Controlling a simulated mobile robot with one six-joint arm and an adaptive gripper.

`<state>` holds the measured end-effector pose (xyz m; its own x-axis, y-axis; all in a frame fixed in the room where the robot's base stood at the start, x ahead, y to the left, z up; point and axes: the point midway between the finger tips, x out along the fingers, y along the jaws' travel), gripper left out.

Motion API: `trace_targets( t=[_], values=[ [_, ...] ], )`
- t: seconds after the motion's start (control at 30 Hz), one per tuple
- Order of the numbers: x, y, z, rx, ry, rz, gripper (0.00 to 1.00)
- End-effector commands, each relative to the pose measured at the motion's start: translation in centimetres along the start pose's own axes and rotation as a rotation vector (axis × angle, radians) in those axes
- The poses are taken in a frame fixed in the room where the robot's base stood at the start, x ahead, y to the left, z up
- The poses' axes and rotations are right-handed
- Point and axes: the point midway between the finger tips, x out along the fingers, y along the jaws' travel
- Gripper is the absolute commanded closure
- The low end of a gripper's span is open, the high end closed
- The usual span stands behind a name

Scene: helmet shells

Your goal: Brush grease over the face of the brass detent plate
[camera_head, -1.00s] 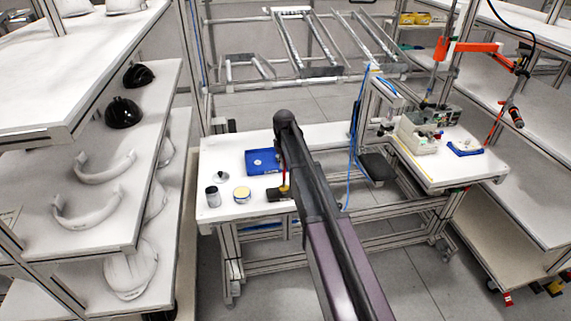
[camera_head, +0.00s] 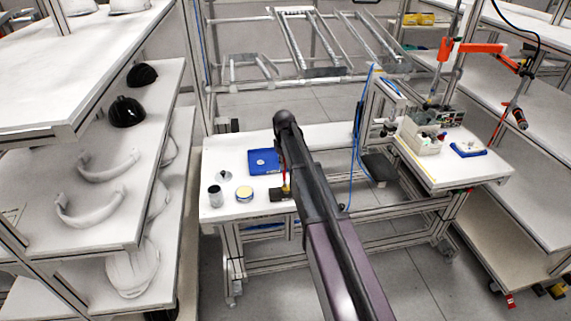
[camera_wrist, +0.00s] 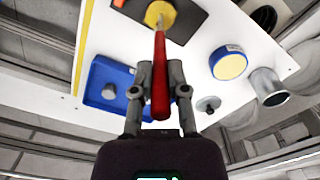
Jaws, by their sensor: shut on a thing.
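The brass detent plate (camera_wrist: 154,10) is a round yellow disc on a dark block (camera_wrist: 190,18) at the top of the wrist view. My gripper (camera_wrist: 160,75) is shut on a brush with a red handle (camera_wrist: 160,95). The pale brush tip points at the disc and overlaps it in the picture; I cannot tell whether it touches. In the head view the dark block (camera_head: 279,194) sits on the white bench, partly hidden by my arm, with the red brush (camera_head: 285,180) above it. A round tin with a yellow top (camera_head: 244,194) stands to its left.
A blue tray (camera_head: 262,161) lies behind the block. A grey cylinder (camera_head: 215,197) and a small grey disc with a knob (camera_head: 224,176) stand left of the tin. Shelves with helmet shells (camera_head: 127,112) stand at the left. A blue hose (camera_head: 352,150) hangs right of my arm.

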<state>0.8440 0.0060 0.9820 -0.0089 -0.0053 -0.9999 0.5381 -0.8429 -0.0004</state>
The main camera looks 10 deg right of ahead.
Motion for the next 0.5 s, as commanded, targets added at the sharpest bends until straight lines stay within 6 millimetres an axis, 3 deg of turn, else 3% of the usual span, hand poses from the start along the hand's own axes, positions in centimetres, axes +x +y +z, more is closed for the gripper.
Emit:
trace_targets(
  t=[0.5],
  values=[
    [-0.06, -0.35, 0.06, 0.000, 0.000, -0.001, 1.00]
  ],
)
